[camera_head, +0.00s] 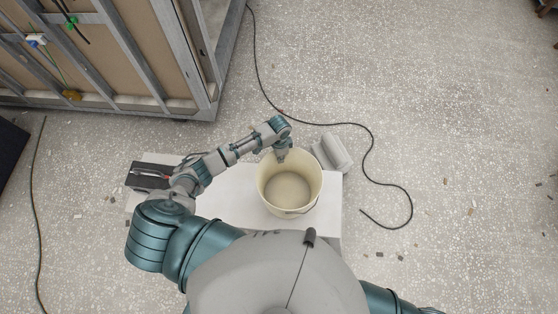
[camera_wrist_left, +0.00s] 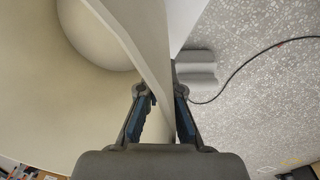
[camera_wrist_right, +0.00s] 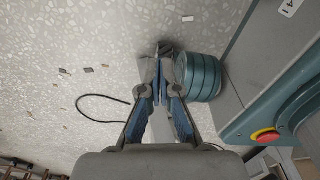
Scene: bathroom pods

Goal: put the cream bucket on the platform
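The cream bucket (camera_head: 268,190) stands upright and open-topped on a white flat surface (camera_head: 225,197) in front of me; it looks empty. I cannot tell whether this surface is the platform. My left gripper (camera_head: 281,157) is at the bucket's far rim. In the left wrist view, the bucket wall (camera_wrist_left: 150,45) runs between the two fingers (camera_wrist_left: 161,95), one inside and one outside. The fingers are apart, with visible gaps beside the wall. My right gripper (camera_wrist_right: 160,85) is shut and empty in the right wrist view, away from the bucket.
A pale grey ridged piece (camera_head: 332,153) lies just right of the bucket. A dark box (camera_head: 150,176) sits at the white surface's left end. A black cable (camera_head: 372,150) curves over the speckled floor. A framed wall panel (camera_head: 110,55) stands at upper left. Floor to the right is mostly clear.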

